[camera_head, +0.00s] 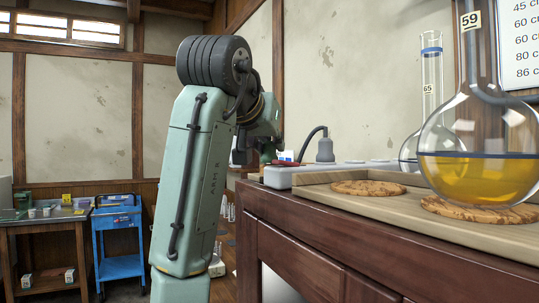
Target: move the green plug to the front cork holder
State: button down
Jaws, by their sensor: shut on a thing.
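My gripper (258,148) is at the far end of my arm, beside the left end of the white power strip (295,176). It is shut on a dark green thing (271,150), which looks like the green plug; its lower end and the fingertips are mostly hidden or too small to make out. A round cork holder (368,187) lies bare on the wooden tray. Another cork holder (455,207), nearer on the right, lies under a round flask (485,165) of yellow liquid. I cannot tell which one is the front holder.
A grey plug (325,149) with a black cable stands on the power strip. A small red part (288,164) is on the strip near my gripper. A second glass flask (431,90) stands behind. A blue cart (118,240) and a table (45,222) are far left.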

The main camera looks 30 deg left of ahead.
jog(key=shift+f, duration=0.2)
jog(key=c, duration=1.4)
grip_release()
